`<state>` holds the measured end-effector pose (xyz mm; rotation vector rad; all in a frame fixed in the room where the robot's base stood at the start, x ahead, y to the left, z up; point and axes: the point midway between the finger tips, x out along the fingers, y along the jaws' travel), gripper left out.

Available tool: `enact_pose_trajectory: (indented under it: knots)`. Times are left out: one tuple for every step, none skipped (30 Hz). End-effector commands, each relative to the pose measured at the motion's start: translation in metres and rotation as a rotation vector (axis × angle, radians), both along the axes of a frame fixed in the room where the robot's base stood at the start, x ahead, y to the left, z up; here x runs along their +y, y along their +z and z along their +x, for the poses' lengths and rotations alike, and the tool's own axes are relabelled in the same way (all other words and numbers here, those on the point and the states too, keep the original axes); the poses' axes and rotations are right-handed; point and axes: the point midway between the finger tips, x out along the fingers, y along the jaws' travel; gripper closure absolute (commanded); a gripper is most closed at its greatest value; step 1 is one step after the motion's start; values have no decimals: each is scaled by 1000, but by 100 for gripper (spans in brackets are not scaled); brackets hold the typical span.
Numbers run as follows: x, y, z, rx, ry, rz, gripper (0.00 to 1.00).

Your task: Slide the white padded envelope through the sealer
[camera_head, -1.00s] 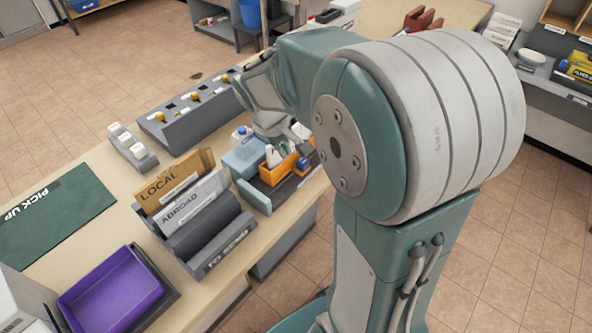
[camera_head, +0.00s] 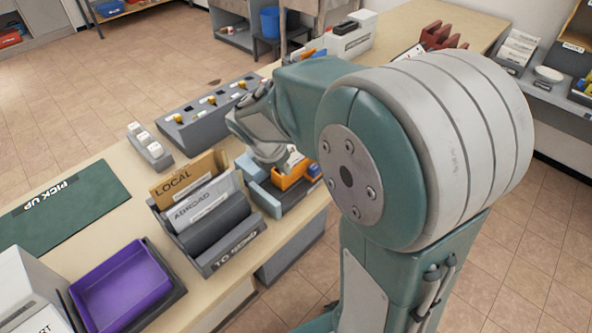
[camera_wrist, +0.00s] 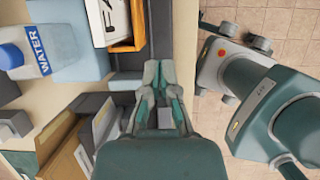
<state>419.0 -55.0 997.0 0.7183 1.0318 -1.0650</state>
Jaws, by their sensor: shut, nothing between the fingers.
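I cannot make out a white padded envelope for certain. A pale card marked ABROAD (camera_head: 203,199) stands in the grey TO SEND rack (camera_head: 236,249), in front of a brown one marked LOCAL (camera_head: 187,178). My gripper (camera_wrist: 163,68) is shut and empty in the wrist view, pointing down beside the counter's small trays. In the head view its hand hangs by the orange box, its fingertips hard to see.
An orange box (camera_head: 291,176) sits in a dark tray beside a light-blue block. A WATER bottle (camera_wrist: 28,58) shows in the wrist view. A purple tray (camera_head: 122,286) and green PICK UP mat (camera_head: 65,208) lie at left. Floor (camera_wrist: 240,150) is right of the counter.

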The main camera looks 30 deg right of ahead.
Motion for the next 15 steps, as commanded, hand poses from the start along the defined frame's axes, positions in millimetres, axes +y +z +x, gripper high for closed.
enact_pose_trajectory:
  knots:
    - [-3,-9,0,7,-3,0,100]
    - [-5,-13,0,6,-3,0,100]
    - [-8,-20,1,7,-4,1,100]
    - [-10,-26,2,7,-4,1,100]
    - [-12,-31,3,6,-4,0,100]
    - [-14,-38,4,6,-4,1,100]
    - [-16,-43,4,6,-5,1,100]
    - [-18,-49,5,6,-4,1,100]
    - [-21,-56,6,8,-4,0,100]
    - [-23,-61,7,5,-5,1,100]
    - [-25,-66,7,6,-5,2,100]
    - [-28,-73,9,5,-4,0,100]
    - [-30,-78,9,6,-5,1,100]
    - [-31,-83,10,5,-5,1,100]
    - [-36,-86,12,2,-6,1,100]
